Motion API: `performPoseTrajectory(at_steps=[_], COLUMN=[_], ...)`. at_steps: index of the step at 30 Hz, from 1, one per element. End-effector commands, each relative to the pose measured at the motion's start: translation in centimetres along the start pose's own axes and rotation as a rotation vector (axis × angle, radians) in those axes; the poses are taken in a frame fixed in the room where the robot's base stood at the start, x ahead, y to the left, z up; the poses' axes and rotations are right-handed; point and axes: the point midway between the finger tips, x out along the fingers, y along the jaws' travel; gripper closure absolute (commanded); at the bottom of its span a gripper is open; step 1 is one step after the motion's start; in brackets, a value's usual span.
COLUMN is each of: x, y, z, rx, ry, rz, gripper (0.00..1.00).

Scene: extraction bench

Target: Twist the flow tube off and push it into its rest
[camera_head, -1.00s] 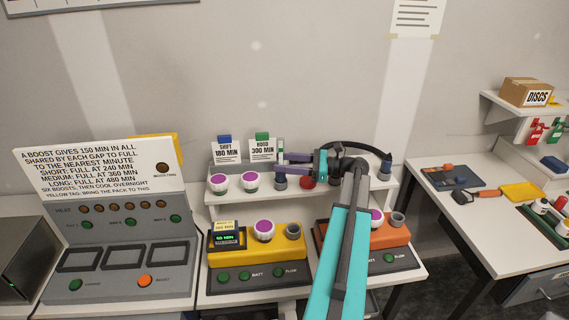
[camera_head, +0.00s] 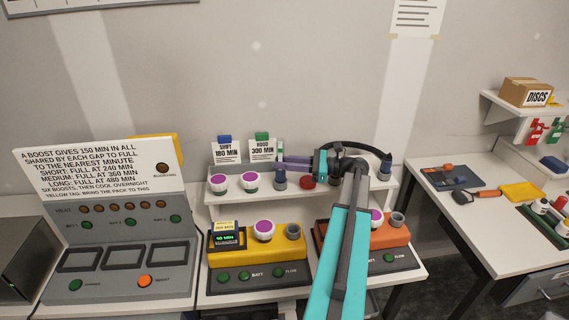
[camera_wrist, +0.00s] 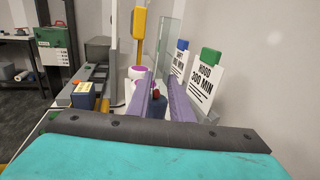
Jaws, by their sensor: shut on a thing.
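The flow tube appears to be a clear upright tube (camera_head: 280,146) with a grey-blue base (camera_head: 280,181), standing on the raised shelf. In the wrist view the clear tube (camera_wrist: 172,40) rises beyond my fingers, with a small red piece low between them. My gripper (camera_head: 283,161) reaches in from the right at about the tube's lower part, just above the base. It is shut on the tube; in the wrist view its two purple fingers (camera_wrist: 158,82) lie on either side of it. Which socket is the rest, I cannot tell.
Two white-and-purple knobs (camera_head: 235,182) stand left of the tube. The HOOD card (camera_head: 263,150) stands close behind. A yellow pump (camera_head: 262,252) and an orange pump (camera_head: 398,237) sit below.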

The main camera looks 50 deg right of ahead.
Motion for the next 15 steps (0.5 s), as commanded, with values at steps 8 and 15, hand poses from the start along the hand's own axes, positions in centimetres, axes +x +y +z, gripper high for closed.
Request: performPoseTrajectory(at_steps=[8,15], x=[0.02,0.04], y=[-0.02,-0.01], z=[-0.15,-0.4], rx=[0.001,0.001], ry=[0.0,0.002], rz=[0.0,0.0], gripper=[0.98,0.98])
